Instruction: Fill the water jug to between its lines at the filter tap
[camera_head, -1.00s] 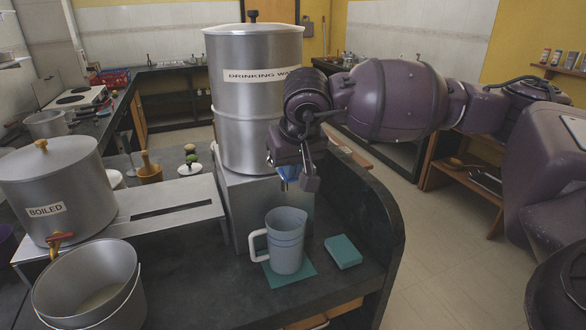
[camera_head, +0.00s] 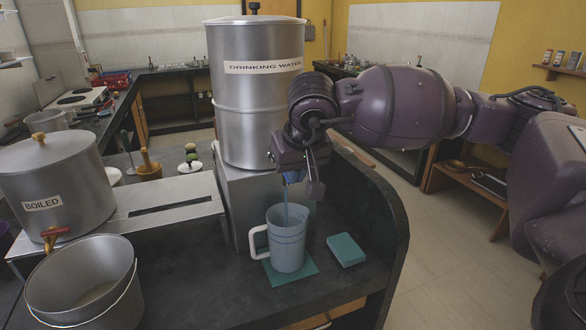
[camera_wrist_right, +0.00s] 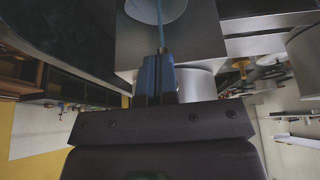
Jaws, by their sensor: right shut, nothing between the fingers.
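The water jug (camera_head: 287,240), pale blue-grey with a white handle on its left, stands upright on a teal mat (camera_head: 302,277) below the drinking water canister (camera_head: 258,97). A thin blue stream of water (camera_head: 286,205) falls into it; the level and lines inside cannot be made out. My right gripper (camera_head: 292,177) is shut and empty at the tap, which it mostly hides in the head view. The wrist view shows its blue fingers (camera_wrist_right: 157,78) beside the brass tap tip (camera_wrist_right: 163,50), with the stream running into the jug (camera_wrist_right: 157,10). My left gripper is not in view.
A teal sponge block (camera_head: 346,250) lies right of the jug. A raised dark counter edge (camera_head: 375,205) borders the right side. The boiled canister (camera_head: 50,185) and an open pot (camera_head: 85,285) stand at left. Dark counter is free left of the jug.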

